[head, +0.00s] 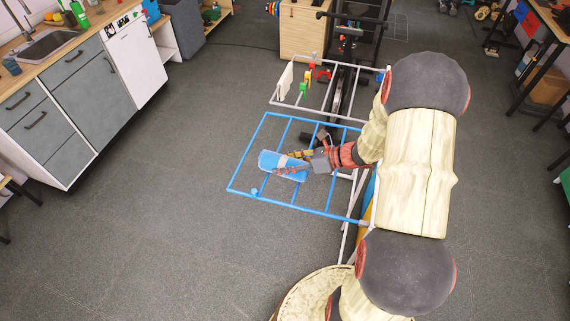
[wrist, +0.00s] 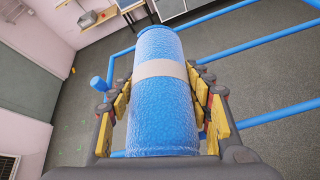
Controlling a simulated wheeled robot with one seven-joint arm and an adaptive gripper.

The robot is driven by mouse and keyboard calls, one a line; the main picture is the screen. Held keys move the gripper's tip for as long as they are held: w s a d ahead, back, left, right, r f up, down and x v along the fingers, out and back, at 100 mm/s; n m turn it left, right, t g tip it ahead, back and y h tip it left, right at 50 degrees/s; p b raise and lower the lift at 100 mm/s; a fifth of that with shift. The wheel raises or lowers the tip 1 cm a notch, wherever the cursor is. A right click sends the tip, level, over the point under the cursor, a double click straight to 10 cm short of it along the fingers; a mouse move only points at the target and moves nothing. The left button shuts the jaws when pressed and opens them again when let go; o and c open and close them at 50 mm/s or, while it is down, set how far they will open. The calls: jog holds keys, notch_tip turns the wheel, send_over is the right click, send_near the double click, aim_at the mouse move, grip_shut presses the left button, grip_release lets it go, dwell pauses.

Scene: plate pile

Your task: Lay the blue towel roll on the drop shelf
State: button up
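The blue towel roll (head: 284,165) has a pale band around its middle. In the wrist view the roll (wrist: 163,100) lies lengthwise between the yellow-padded fingers of my gripper (wrist: 163,105). The fingers sit along both sides of the roll, close against it. In the head view my gripper (head: 296,163) is at the roll, over a blue open-bar shelf frame (head: 240,166). The roll appears at or just above the bars. I cannot tell whether it touches them. Which rack is the drop shelf is not marked; the blue frame is under the roll.
A white rack (head: 283,105) with small coloured objects stands behind the blue frame. A small blue peg (head: 254,191) is at the frame's front left corner. Counters with a sink (head: 45,45) are at the upper left. Open grey floor (head: 150,220) lies left of the frame.

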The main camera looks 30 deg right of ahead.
jog(key=o, duration=0.4)
